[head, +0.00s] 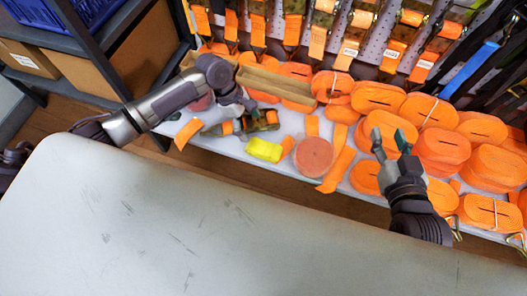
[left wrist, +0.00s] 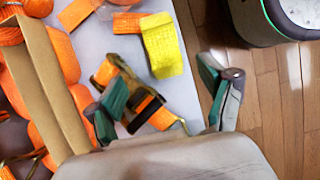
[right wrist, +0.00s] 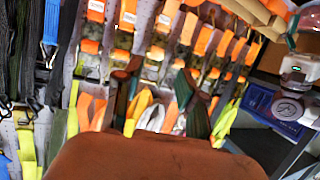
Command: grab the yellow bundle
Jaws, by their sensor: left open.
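The yellow bundle (head: 264,150) lies on the pale shelf, beside a round orange strap roll.
A ratchet buckle with orange strap (left wrist: 135,92) lies close to the left fingers. A cardboard tray (head: 275,84) stands behind the left gripper. Several orange rolls (head: 440,150) crowd the shelf's right side. A wide pale surface (head: 200,230) fills the foreground.

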